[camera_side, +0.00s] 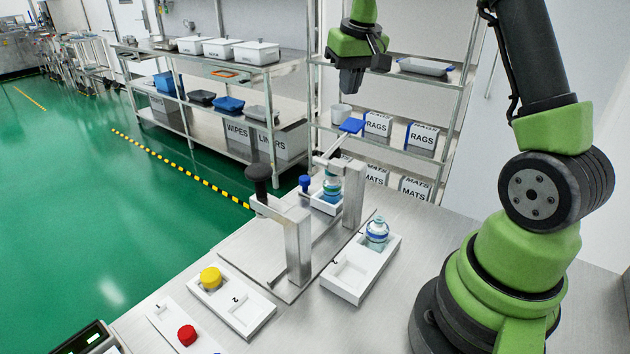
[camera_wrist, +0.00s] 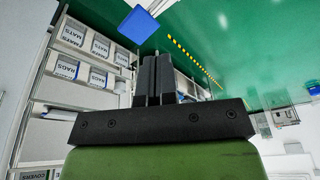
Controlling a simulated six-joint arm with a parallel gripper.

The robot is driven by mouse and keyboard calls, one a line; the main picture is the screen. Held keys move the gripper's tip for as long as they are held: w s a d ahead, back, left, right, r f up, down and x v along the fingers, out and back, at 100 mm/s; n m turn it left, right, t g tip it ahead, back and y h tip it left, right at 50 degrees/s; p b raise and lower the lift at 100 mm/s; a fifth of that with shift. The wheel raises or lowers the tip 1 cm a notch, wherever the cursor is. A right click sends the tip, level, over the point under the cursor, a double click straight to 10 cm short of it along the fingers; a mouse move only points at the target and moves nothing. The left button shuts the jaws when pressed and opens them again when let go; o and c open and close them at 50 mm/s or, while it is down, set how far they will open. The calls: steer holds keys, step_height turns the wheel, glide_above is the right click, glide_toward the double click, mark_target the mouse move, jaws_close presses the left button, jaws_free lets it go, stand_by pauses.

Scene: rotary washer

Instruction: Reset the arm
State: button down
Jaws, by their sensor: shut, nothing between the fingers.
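My gripper (camera_side: 350,88) hangs high above the back of the steel bench in the side view, pointing down. Its dark fingers are together and empty. In the wrist view, the fingers (camera_wrist: 153,80) also show closed side by side. Below stands the washer frame (camera_side: 298,245), with metal posts, a black knob (camera_side: 259,174) and a blue paddle (camera_side: 351,126). A clear bottle with blue liquid (camera_side: 332,190) stands in a white holder inside the frame. Another bottle (camera_side: 377,232) stands in the slotted white tray (camera_side: 345,290) in front. My gripper touches none of these.
A white tray numbered 2 (camera_side: 246,313) bears a yellow round piece (camera_side: 210,278). A red round piece (camera_side: 187,336) sits on another white plate at front left. Shelves with RAGS boxes (camera_side: 422,137) stand behind the bench. A blue flat piece (camera_wrist: 138,25) shows in the wrist view.

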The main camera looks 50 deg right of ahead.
steer(key=s+a+r+n+t+y, duration=0.1)
steer(key=s+a+r, duration=0.3)
steer(key=a, duration=0.3)
steer(key=s+a+r+t, duration=0.2)
steer(key=s+a+r, duration=0.2)
steer(key=a, duration=0.2)
steer(key=s+a+f+t+y, duration=0.1)
steer(key=s+a+y, duration=0.1)
steer(key=s+a, duration=0.5)
steer(key=s, duration=0.4)
steer(key=shift+a+f+n+t, duration=0.2)
steer(key=shift+f+n+t, duration=0.1)
steer(key=shift+f+n, duration=0.1)
